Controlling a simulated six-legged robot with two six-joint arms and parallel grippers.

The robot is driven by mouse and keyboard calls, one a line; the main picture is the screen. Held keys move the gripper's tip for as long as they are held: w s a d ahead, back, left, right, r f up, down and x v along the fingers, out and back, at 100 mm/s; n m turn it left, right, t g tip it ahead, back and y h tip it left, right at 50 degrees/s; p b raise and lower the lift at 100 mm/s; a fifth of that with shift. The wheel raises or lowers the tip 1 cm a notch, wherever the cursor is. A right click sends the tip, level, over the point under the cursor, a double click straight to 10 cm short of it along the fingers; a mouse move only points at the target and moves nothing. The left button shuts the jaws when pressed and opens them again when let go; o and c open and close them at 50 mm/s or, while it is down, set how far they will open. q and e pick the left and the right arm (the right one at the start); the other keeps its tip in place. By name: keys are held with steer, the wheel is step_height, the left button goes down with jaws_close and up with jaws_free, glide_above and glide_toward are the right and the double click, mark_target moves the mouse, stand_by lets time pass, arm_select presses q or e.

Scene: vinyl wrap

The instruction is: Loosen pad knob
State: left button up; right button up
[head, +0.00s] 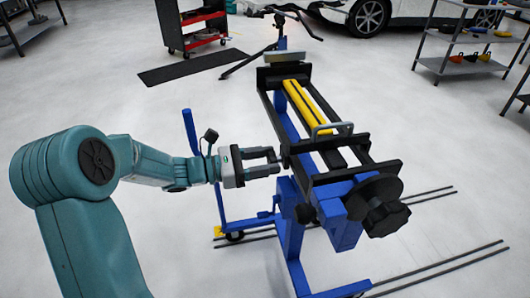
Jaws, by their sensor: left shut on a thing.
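My left gripper (275,162) reaches in from the left to the near-left side of the black frame (318,178) on the blue wrapping stand. Its two fingers are shut on a small dark part at the frame's side, which appears to be the pad knob (285,160). The fingers hide most of this knob, so its turn cannot be read. Yellow bars (302,108) run along the frame, with a grey handle (333,128) across their near end. My right gripper is not in view.
A large black knob (385,211) sits at the stand's near right end, and a smaller black knob (305,213) is below the frame. The stand's blue legs (291,225) and dark floor rails (440,270) spread below. A red tool cart (196,28) and grey shelves (460,65) stand farther back.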

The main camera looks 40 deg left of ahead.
arm_select(q)
steer(key=shift+n, duration=0.3)
steer(key=o, duration=1)
steer(key=shift+o, duration=0.2)
steer(key=shift+s+a, duration=0.1)
steer(key=p+v, duration=0.1)
steer(key=v, duration=1.5)
